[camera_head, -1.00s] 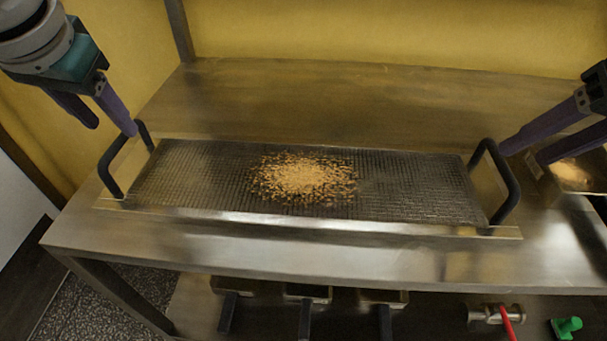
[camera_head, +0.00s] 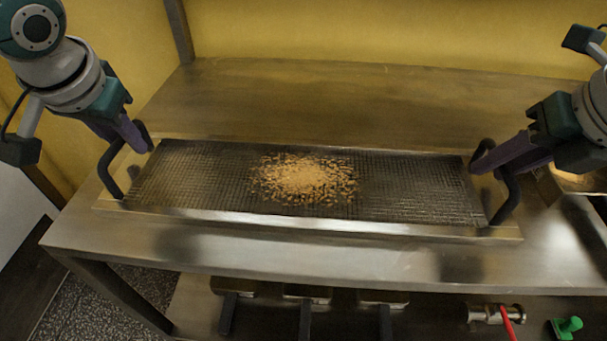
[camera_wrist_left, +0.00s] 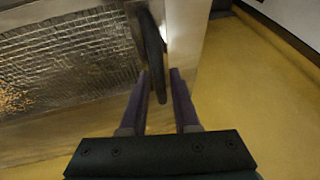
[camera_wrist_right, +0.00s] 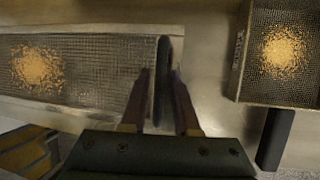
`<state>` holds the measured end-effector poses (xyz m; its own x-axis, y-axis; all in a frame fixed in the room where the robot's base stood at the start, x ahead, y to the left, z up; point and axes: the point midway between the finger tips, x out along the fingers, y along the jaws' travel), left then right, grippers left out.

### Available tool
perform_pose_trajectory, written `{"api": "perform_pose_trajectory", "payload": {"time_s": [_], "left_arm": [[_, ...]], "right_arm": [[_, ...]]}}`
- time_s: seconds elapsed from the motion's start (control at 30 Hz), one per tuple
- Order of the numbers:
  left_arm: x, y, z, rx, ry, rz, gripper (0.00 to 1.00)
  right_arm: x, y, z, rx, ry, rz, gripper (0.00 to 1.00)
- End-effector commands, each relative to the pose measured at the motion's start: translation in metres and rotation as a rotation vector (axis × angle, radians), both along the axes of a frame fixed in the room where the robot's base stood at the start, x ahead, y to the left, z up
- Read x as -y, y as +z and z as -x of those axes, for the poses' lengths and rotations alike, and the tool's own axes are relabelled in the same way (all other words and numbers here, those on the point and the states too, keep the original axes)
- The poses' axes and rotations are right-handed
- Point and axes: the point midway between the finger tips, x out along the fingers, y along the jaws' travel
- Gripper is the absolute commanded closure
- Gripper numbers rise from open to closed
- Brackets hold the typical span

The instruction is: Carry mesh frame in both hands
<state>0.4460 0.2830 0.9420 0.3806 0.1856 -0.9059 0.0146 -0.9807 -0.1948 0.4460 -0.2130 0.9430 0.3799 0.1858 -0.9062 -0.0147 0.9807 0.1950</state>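The mesh frame (camera_head: 400,185) lies flat on the steel table, with a patch of tan crumbs (camera_head: 303,178) on its middle. It has a black handle at each end. My left gripper (camera_head: 137,145) is at the left handle (camera_head: 108,170); in the left wrist view this handle (camera_wrist_left: 154,50) runs between the open fingers (camera_wrist_left: 165,75). My right gripper (camera_head: 482,165) is at the right handle (camera_head: 513,190); in the right wrist view that handle (camera_wrist_right: 163,60) lies between the open fingers (camera_wrist_right: 160,75). Neither pair is visibly closed on its handle.
The steel table (camera_head: 300,95) is clear behind the frame. To the right is a smaller mesh tray with crumbs (camera_wrist_right: 243,55) and a dark handle (camera_wrist_right: 275,138). Below the table edge are several dark-handled containers (camera_head: 305,292), a red-handled item (camera_head: 505,318) and a green item (camera_head: 566,326).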

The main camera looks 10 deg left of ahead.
Motion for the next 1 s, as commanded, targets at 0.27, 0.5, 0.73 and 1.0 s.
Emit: {"api": "perform_pose_trajectory", "payload": {"time_s": [0.27, 0.5, 0.73, 1.0], "left_arm": [[-0.0001, 0.0001, 0.0001, 0.000, 0.000, 0.000, 1.00], [-0.0002, 0.0001, 0.0001, 0.000, 0.000, 0.000, 1.00], [-0.0002, 0.0001, 0.0001, 0.000, 0.000, 0.000, 1.00], [-0.0002, 0.0002, 0.0002, 0.000, 0.000, 0.000, 1.00]], "right_arm": [[0.0001, 0.0002, 0.0001, 0.000, 0.000, 0.000, 1.00], [0.0001, 0.0002, 0.0000, 0.000, 0.000, 0.000, 1.00], [0.0002, 0.0003, 0.0000, 0.000, 0.000, 0.000, 1.00], [0.0002, 0.0003, -0.0001, 0.000, 0.000, 0.000, 1.00]]}}
